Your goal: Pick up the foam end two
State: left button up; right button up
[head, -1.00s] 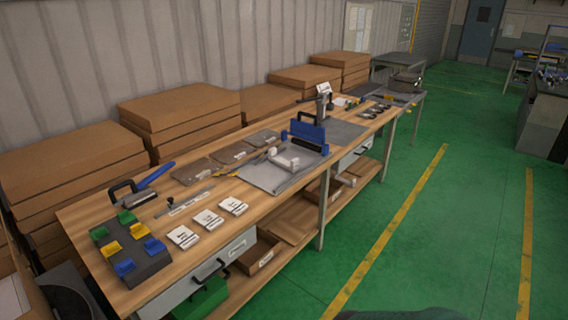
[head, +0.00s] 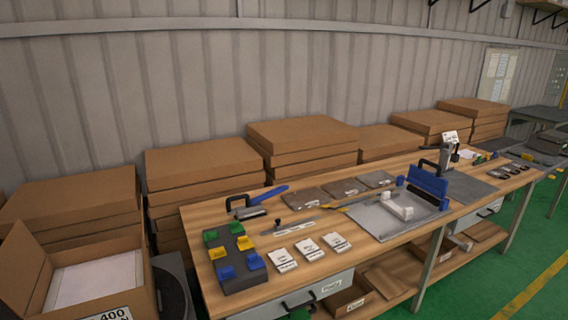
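I cannot tell for certain which thing is foam end two. White block-like pieces (head: 398,210) sit on a grey plate (head: 372,222) on the wooden workbench (head: 345,258), by a blue-handled fixture (head: 428,181). They are small in the view. An open cardboard box (head: 87,277) at the lower left holds a flat white sheet or block (head: 98,280), and the label on its front is only partly readable. Neither of my grippers is in view.
A dark tray (head: 239,266) with blue, green and yellow holders stands at the bench's left end. White labelled cards (head: 309,249) lie beside it. Stacked cartons (head: 303,137) line the wall behind. Green floor (head: 535,235) is open at the right.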

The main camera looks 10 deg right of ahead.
aim_at(406, 215)
jog(key=i+l+u, duration=0.15)
jog(key=l+u, duration=0.15)
jog(key=i+l+u, duration=0.15)
jog(key=l+u, duration=0.5)
jog(key=i+l+u, duration=0.1)
jog(key=l+u, duration=0.3)
jog(key=l, duration=0.85)
jog(key=l+u, duration=0.1)
jog(key=l, duration=0.8)
jog(key=l+u, duration=0.1)
jog(key=l, duration=1.8)
jog(key=k+l+u, duration=0.15)
jog(key=l, duration=0.75)
